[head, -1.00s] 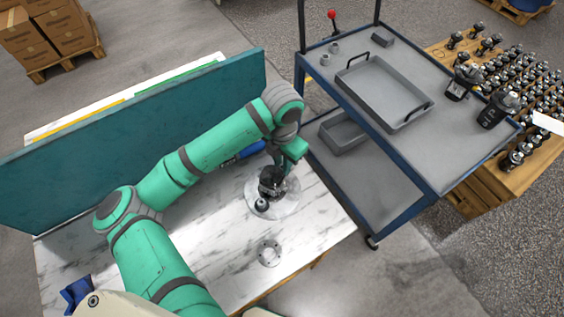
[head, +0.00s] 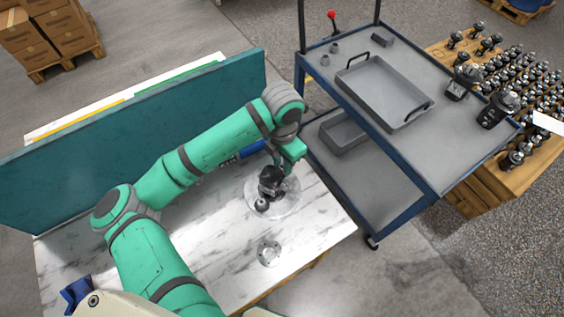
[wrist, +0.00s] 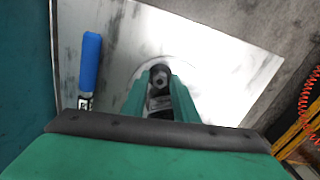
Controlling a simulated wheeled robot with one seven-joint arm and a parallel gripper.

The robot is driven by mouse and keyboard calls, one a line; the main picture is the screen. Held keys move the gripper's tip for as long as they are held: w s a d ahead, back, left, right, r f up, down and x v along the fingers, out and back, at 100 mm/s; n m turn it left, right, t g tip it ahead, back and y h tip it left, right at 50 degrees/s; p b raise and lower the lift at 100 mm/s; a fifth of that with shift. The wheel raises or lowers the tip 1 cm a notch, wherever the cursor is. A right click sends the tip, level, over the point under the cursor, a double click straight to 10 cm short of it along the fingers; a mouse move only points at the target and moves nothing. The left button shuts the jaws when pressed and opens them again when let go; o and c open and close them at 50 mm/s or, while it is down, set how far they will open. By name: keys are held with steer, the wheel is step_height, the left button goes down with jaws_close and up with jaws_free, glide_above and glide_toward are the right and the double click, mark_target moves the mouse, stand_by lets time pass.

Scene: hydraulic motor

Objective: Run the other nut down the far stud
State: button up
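The dark hydraulic motor (head: 268,181) stands on a pale round plate (head: 288,204) on the marble-patterned table. In the wrist view the motor (wrist: 160,77) shows between my two green fingers, with a roundish metal part on its top. My gripper (wrist: 160,92) is over the motor, its fingers spread on either side. In the head view my wrist hides much of my gripper (head: 287,170). The nuts and the far stud are too small or hidden to make out. I cannot tell whether the fingers hold a nut.
A blue-handled tool (wrist: 90,62) lies beside the plate, near the teal panel (head: 150,120). A small round metal flange (head: 269,253) sits on the table nearer the front. A cart (head: 440,150) with a grey tray (head: 350,78) and motors stands to the right.

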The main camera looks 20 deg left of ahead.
steer(key=n, duration=0.4)
steer(key=shift+n, duration=0.3)
steer(key=n, duration=0.4)
steer(key=shift+n, duration=0.4)
jaws_close()
steer(key=m, duration=0.5)
steer(key=shift+m, duration=0.4)
steer(key=m, duration=0.5)
